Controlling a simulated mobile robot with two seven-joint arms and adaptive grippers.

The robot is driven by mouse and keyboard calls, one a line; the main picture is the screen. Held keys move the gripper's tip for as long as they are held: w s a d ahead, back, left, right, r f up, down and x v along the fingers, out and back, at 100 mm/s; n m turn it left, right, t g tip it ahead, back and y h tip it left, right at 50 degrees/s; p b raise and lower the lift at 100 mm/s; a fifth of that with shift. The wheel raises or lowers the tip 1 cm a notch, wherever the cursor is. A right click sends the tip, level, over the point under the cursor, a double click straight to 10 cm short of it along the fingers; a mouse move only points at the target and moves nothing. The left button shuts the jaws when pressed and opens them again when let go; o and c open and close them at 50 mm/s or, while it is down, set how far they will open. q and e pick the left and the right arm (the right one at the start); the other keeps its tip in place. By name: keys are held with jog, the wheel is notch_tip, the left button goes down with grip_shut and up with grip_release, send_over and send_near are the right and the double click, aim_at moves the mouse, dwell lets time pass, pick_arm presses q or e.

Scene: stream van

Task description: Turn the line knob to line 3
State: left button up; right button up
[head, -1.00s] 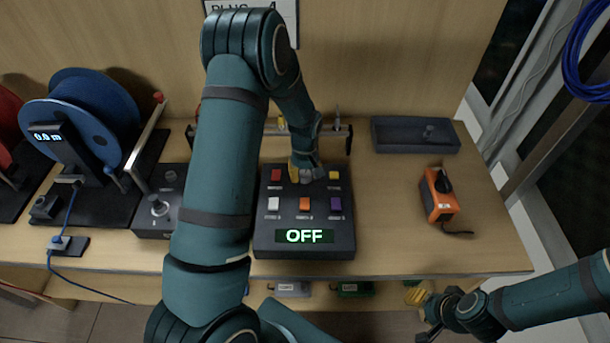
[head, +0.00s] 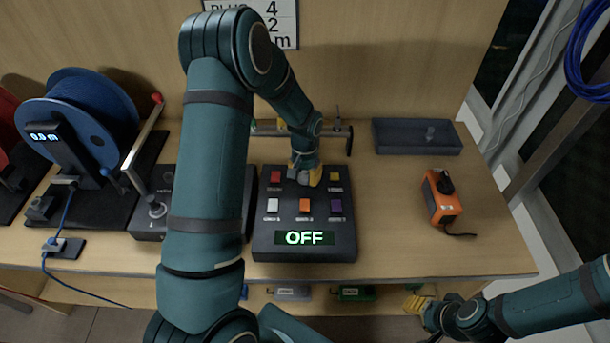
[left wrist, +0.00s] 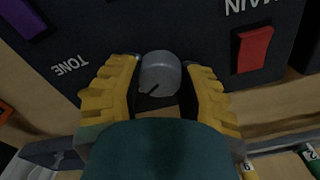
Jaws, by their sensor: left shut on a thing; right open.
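The dark panel (head: 263,240) stands on the bench with red, white, orange, yellow and purple buttons. Its display (head: 306,238) reads OFF. My left gripper (head: 305,182) points down at the panel's upper middle, between the red and yellow buttons. In the left wrist view a round grey knob (left wrist: 160,70) sits between my yellow fingers, which are shut on it. A dark mark on the knob points toward the lower left of that view. Panel letters there read TONE and MAIN. My right gripper (head: 424,306) is open and empty beyond the bench's front edge, at lower right.
A lever box (head: 150,222) is left of the panel, partly behind my left arm. A blue cable reel (head: 80,115) stands further left. An orange device (head: 441,200) and a grey tray (head: 415,140) lie to the right. Bench between panel and orange device is clear.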

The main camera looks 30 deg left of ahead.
aim_at(305, 175)
pick_arm(q)
jog(key=shift+m, duration=0.3)
jog(key=o, duration=1.2)
jog(key=shift+o, duration=0.2)
notch_tip(305, 175, up, 12)
